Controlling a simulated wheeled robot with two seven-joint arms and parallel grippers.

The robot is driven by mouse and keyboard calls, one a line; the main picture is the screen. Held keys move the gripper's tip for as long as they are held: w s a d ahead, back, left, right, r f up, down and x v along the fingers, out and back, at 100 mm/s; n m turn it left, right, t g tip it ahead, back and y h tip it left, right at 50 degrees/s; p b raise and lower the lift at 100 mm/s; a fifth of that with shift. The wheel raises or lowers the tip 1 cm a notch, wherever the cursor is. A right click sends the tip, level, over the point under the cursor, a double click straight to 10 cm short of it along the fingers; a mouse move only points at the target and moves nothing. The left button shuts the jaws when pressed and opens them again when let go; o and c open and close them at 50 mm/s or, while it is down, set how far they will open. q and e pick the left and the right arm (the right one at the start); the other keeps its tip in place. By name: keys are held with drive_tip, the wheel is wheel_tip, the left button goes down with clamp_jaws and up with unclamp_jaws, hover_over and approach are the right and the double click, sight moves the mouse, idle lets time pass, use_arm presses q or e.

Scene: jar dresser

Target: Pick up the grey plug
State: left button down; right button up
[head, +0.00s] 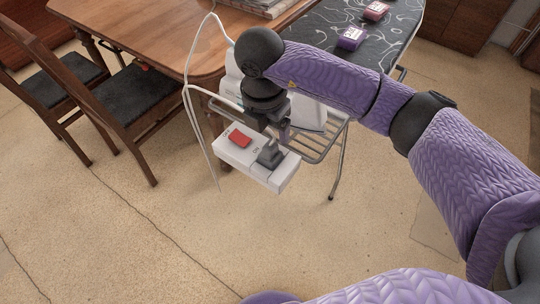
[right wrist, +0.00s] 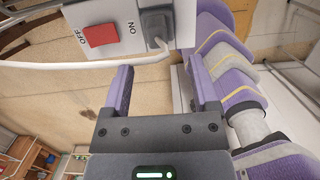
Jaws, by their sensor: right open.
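The grey plug (head: 270,155) sits on top of a white switch box (head: 248,163), at its right end by the "ON" label. In the right wrist view the plug (right wrist: 157,24) is at the top, beyond my fingertips, with a pale cord leading from it. My right gripper (head: 284,134) is just behind the plug in the head view, its fingers partly hidden by the wrist. The right wrist view shows its two purple fingers (right wrist: 163,76) apart with nothing between them. My left gripper is not in view.
A red switch (head: 240,138) is on the box beside the plug. A white cord (head: 188,110) loops up at left. An ironing board (head: 385,50) with a metal rack stands behind, and a wooden table (head: 160,35) and chairs (head: 125,100) at left. The near floor is clear.

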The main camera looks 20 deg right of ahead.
sight(270, 145)
drive_tip(key=f, duration=0.2)
drive_tip(key=f+b, duration=0.1)
drive_tip(key=f, duration=0.1)
drive_tip(key=f+b, duration=0.1)
drive_tip(key=f, duration=0.2)
drive_tip(key=shift+w+d+f, duration=0.1)
drive_tip(key=shift+w+d, duration=0.1)
drive_tip(key=shift+w, duration=0.15)
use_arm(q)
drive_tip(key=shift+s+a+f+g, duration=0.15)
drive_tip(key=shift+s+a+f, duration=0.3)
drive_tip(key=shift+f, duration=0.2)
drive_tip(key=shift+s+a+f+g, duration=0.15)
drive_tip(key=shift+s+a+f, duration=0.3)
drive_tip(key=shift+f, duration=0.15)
use_arm(e)
drive_tip(key=shift+c, duration=0.3)
drive_tip(key=shift+c, duration=1.2)
drive_tip(key=c, duration=0.7)
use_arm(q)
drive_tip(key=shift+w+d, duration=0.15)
use_arm(e)
clamp_jaws()
